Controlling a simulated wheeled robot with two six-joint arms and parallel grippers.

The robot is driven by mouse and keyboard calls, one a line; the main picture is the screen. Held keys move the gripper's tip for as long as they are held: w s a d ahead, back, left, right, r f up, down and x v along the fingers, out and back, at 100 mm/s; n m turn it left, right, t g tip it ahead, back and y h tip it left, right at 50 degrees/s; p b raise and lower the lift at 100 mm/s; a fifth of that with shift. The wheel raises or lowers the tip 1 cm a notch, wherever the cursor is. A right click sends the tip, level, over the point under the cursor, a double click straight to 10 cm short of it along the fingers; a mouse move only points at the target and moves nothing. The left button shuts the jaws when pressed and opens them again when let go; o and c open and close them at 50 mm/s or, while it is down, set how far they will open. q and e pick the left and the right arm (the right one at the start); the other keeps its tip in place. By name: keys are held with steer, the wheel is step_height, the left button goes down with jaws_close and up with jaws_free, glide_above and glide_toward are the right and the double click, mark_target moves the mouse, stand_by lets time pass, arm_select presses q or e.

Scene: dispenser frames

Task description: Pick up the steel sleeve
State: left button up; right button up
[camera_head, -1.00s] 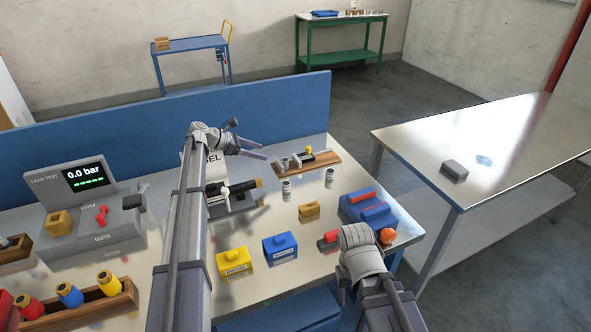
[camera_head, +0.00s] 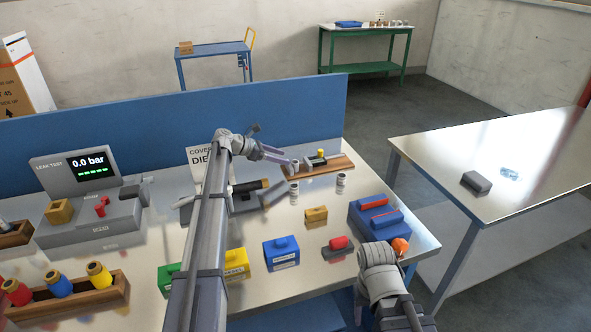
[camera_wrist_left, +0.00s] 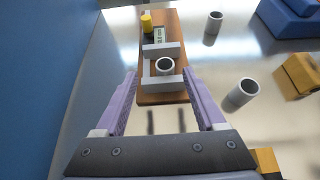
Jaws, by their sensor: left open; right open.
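Two similar grey steel sleeves stand upright on the bench in front of the wooden fixture: a left one (camera_head: 294,191) and a right one (camera_head: 341,182). In the left wrist view one sleeve (camera_wrist_left: 241,95) is right of the fingers and another (camera_wrist_left: 213,28) is further off. A third hollow grey ring (camera_wrist_left: 165,66) sits at the fixture's near bracket, between the fingertips in that view. My left gripper (camera_head: 281,156) is open and empty, above the near end of the fixture; it also shows in its wrist view (camera_wrist_left: 160,80). My right gripper (camera_head: 360,304) is low at the right, mostly hidden.
The wooden fixture (camera_head: 337,164) carries grey brackets and a yellow-topped part. A blue block (camera_head: 366,220), a small yellow block (camera_head: 316,215) and a red-and-grey part (camera_head: 338,246) are nearby. The blue panel (camera_head: 150,128) stands behind. The leak tester (camera_head: 88,222) is left.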

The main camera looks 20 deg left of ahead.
mark_target(294, 162)
arm_select(q)
steer(key=shift+d+f+b, duration=0.25)
steer(key=shift+d+b, duration=0.05)
steer(key=b+x, duration=0.2)
steer(key=x, duration=0.1)
steer(key=shift+d+f, duration=0.25)
steer(key=shift+f, duration=0.05)
steer(key=shift+w+d+f, duration=0.1)
steer(key=shift+w+d, duration=0.1)
steer(key=shift+d, duration=0.15)
steer(key=shift+c, duration=0.3)
jaws_close()
